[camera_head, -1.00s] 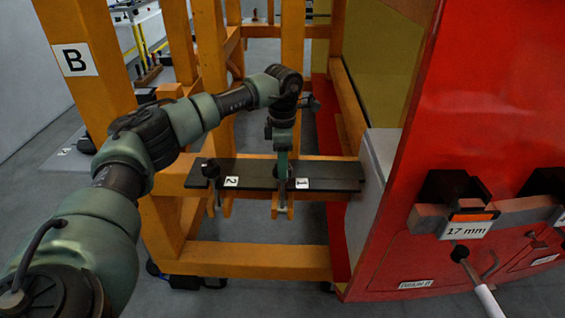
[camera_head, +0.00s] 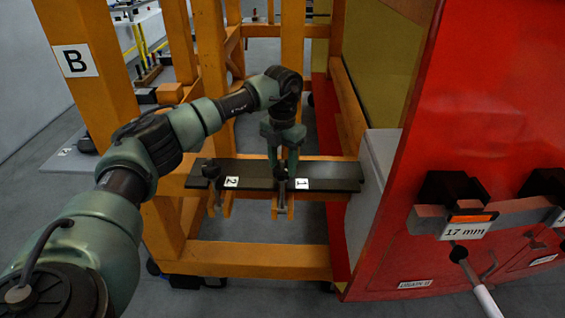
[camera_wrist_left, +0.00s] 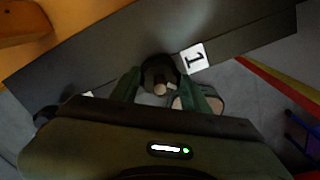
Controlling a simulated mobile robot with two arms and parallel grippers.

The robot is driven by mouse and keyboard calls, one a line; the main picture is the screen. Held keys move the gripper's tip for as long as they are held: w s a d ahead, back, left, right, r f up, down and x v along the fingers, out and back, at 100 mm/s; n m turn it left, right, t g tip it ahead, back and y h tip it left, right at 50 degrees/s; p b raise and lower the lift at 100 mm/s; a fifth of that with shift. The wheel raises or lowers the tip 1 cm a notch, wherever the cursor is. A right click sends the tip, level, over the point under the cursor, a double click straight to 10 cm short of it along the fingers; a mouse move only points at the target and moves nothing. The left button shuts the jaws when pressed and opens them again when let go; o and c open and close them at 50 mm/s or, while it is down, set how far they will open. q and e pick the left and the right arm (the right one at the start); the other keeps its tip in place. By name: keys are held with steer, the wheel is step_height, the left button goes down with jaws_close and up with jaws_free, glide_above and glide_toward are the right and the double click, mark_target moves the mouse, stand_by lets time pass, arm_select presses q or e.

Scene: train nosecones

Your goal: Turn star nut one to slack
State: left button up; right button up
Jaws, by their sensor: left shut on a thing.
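Star nut one (camera_head: 280,174) is a dark knob on the black bar (camera_head: 335,176), beside the label "1" (camera_head: 302,184). In the left wrist view the nut (camera_wrist_left: 158,72) sits between the green fingers, with a pale bolt end in its middle. My left gripper (camera_head: 283,165) points down and is shut on the nut; its fingers (camera_wrist_left: 160,90) are on both sides of it. The nut's lower part is partly hidden by the gripper in the wrist view. My right gripper is not in view.
Orange frame beams (camera_head: 250,261) surround the bar. A red panel (camera_head: 450,120) with a tool rack marked "17 mm" (camera_head: 466,231) stands at the right.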

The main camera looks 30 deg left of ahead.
arm_select(q)
steer(key=n, duration=0.4)
steer(key=shift+r+n, duration=0.1)
steer(key=shift+n, duration=0.3)
steer(key=shift+n+p, duration=0.4)
steer(key=shift+n, duration=1.8)
steer(key=shift+a, duration=0.1)
steer(key=o, duration=1.4)
